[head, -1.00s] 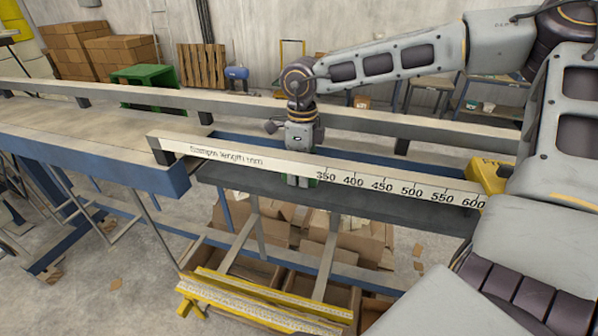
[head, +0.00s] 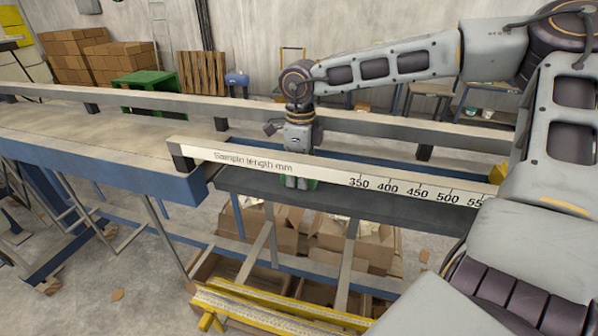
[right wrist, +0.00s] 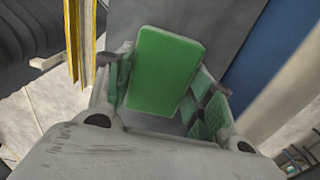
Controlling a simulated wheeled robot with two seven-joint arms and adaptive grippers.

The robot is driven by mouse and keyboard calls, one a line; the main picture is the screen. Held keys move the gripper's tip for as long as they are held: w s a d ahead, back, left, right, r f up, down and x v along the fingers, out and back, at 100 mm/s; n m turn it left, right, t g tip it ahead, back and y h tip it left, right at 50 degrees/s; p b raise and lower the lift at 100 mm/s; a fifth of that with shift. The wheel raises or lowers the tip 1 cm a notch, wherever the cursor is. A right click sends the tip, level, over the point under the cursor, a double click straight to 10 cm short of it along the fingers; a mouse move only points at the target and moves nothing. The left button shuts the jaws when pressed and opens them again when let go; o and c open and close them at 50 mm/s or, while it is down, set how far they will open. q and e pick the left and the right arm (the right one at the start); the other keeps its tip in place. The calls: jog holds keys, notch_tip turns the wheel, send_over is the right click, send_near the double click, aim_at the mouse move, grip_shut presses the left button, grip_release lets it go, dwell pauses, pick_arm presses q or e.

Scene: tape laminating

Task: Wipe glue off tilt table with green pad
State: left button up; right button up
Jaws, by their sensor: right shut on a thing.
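The green pad (right wrist: 168,70) shows as a flat rounded block between the fingers of my right gripper (right wrist: 163,92) in the right wrist view. My right gripper (head: 298,183) is shut on it and points down at the dark grey tilt table (head: 400,207) in the head view, behind the ruler rail. Only a sliver of green shows beside the fingertips there. The pad is at or just over the table surface; I cannot tell if it touches. The table surface also shows in the right wrist view (right wrist: 228,25). I cannot make out any glue. My left gripper is out of view.
A white ruler rail (head: 330,178) marked in mm runs along the table's near side. A grey rear rail (head: 390,127) runs behind. A blue-framed conveyor (head: 120,168) adjoins on the left. Cardboard boxes (head: 375,245) and yellow bars (head: 270,308) lie below.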

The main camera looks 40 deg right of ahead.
jog(key=shift+r, duration=0.9)
jog(key=shift+s+d+r+p, duration=0.25)
jog(key=shift+s+r+p, duration=0.1)
jog(key=shift+r, duration=0.35)
jog(key=shift+w+a+r+p, duration=0.1)
jog(key=shift+w+r+p, duration=0.1)
jog(key=shift+r+p, duration=0.75)
notch_tip(320, 180, up, 2)
jog(key=shift+s+r, duration=0.1)
jog(key=shift+r, duration=0.15)
jog(key=shift+r+p, duration=0.2)
jog(key=shift+p, duration=0.15)
